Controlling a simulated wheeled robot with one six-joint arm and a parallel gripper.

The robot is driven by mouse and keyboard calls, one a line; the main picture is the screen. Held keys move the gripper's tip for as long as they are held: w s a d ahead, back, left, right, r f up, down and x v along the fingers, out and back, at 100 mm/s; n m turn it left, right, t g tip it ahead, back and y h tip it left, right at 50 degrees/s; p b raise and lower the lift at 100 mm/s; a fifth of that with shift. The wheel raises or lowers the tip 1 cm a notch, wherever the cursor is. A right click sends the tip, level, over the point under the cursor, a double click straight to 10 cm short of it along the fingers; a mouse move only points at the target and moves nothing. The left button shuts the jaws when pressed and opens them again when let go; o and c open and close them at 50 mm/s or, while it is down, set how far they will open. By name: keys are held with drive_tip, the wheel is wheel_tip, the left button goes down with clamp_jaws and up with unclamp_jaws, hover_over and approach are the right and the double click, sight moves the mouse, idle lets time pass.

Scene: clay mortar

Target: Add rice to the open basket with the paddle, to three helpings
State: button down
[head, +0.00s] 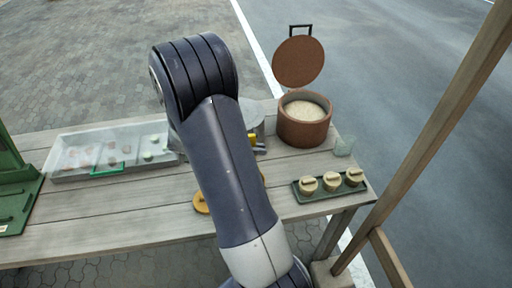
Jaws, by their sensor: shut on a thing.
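A round brown tub (303,131) stands at the back right of the table, its brown lid (299,62) raised behind it. Pale rice (304,110) shows inside. Several small lidded baskets, one of them at the left end (309,185), stand in a row on a dark green tray (335,192) at the right front. A yellow-brown round piece (201,203) shows partly beside my arm; I cannot tell whether it belongs to the open basket.
My arm covers the middle of the wooden table (110,220). A clear-covered tray (70,175) with small items lies left, a green stand (12,190) at the far left. A grey round object (258,113) is partly hidden. A clear cup (343,146) and wooden post (425,135) are right.

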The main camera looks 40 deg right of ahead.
drive_tip(key=shift+f+b, duration=2.3)
drive_tip(key=shift+f, duration=1.65)
drive_tip(key=shift+f+b, duration=0.35)
drive_tip(key=shift+f, duration=0.15)
wheel_tip(320, 180, up, 13)
drive_tip(key=p, duration=1.1)
